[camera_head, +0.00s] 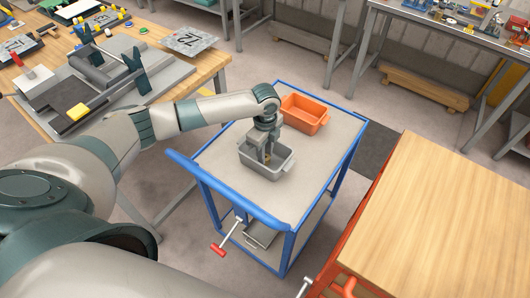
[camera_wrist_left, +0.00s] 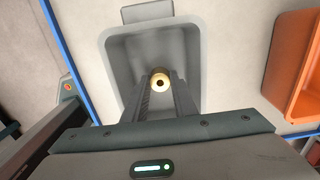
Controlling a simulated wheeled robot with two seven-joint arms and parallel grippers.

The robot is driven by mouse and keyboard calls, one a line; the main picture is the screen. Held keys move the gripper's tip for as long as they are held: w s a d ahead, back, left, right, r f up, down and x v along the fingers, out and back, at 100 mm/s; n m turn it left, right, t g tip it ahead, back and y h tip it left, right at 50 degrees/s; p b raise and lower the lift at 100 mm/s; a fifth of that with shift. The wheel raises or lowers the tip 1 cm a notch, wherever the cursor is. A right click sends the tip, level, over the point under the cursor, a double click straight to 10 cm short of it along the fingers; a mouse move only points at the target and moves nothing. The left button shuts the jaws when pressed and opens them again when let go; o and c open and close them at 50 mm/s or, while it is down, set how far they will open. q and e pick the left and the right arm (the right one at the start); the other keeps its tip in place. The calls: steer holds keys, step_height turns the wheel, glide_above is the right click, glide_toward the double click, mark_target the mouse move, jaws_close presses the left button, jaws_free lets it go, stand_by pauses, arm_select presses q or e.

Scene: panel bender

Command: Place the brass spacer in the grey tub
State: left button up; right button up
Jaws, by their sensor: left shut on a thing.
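The grey tub (camera_head: 280,166) stands on the top of the blue-framed cart, and its inside shows in the left wrist view (camera_wrist_left: 193,50). My left gripper (camera_head: 267,158) points down into the tub. It is shut on the brass spacer (camera_wrist_left: 159,77), a small round piece with a dark hole in its middle. The spacer is between the fingertips, over the inside of the tub. I cannot tell whether it touches the tub floor. In the head view the spacer is mostly hidden by the fingers. My right gripper is not in view.
An orange tub (camera_head: 304,114) stands behind the grey one on the cart (camera_head: 226,160). A wooden-topped orange bench (camera_head: 448,205) is at the right. A workbench (camera_head: 207,66) with a grey fixture, a yellow block and small parts is at the left. The cart's front top is clear.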

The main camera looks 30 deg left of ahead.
arm_select(q)
steer(key=o, duration=1.1)
steer(key=shift+f, duration=0.1)
steer(key=shift+r+b, duration=1.3)
steer(key=shift+r, duration=4.85)
